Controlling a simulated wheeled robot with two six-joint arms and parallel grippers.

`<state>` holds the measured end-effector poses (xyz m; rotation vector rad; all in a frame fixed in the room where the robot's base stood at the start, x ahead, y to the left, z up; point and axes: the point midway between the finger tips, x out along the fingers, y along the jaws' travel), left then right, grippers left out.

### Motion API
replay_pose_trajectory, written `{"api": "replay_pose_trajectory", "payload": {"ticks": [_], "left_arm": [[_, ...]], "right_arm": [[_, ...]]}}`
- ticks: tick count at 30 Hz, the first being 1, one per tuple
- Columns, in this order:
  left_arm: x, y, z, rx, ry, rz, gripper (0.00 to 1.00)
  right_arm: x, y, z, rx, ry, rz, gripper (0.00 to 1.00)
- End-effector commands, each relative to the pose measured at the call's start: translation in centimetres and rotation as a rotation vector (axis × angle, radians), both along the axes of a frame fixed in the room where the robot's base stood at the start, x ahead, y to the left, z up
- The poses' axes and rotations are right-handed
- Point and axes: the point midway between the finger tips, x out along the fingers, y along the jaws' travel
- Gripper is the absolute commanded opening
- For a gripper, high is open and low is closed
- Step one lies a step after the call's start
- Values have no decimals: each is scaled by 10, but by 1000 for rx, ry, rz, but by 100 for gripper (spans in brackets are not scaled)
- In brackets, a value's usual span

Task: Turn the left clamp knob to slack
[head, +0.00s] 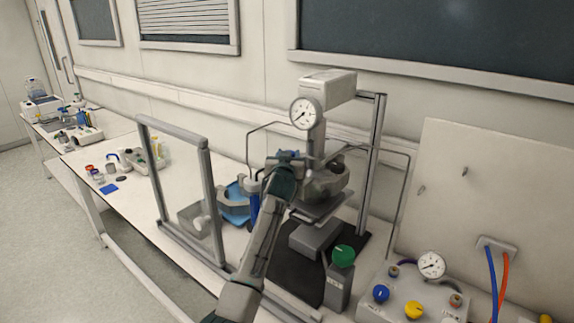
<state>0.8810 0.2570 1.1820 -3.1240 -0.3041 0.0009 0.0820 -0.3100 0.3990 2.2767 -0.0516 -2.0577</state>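The pressure reactor stands on the bench, with a grey metal vessel (328,184) under a white-topped head (328,86) and a round dial gauge (305,113). My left arm reaches in from the bottom. Its gripper (289,157) is at the left side of the vessel's clamp, just below the gauge. The left clamp knob cannot be made out clearly; the gripper and wrist cover that side. Whether the fingers touch or hold the knob, and whether they are open or shut, is too small to tell. My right gripper is out of view.
A grey upright frame (207,180) stands left of the reactor, with a blue item (237,197) behind it. A green knob (343,255) is in front. At right, a control box (382,311) carries blue (381,293) and yellow (414,310) knobs.

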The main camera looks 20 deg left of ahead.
Motion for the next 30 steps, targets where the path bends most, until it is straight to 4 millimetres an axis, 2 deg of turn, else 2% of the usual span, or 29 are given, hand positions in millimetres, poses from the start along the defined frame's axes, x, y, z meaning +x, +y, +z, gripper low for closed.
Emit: {"api": "replay_pose_trajectory", "payload": {"ticks": [1, 3, 14, 15, 16, 25, 30], "left_arm": [[0, -1, -4, -3, -1, 8, 17], [0, -1, -2, -5, -2, 18, 17], [-1, 0, 1, -5, -2, 24, 17], [-1, 0, 1, -5, -2, 24, 47], [-1, 0, 1, -5, -2, 24, 49], [-2, 0, 0, -4, -2, 24, 49], [-15, -4, -1, -4, -3, 25, 49]], "right_arm": [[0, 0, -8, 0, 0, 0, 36], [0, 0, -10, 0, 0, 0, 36], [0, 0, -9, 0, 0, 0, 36], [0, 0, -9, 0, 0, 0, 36], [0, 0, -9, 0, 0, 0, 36], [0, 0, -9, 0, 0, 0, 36], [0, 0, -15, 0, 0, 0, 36]]}}
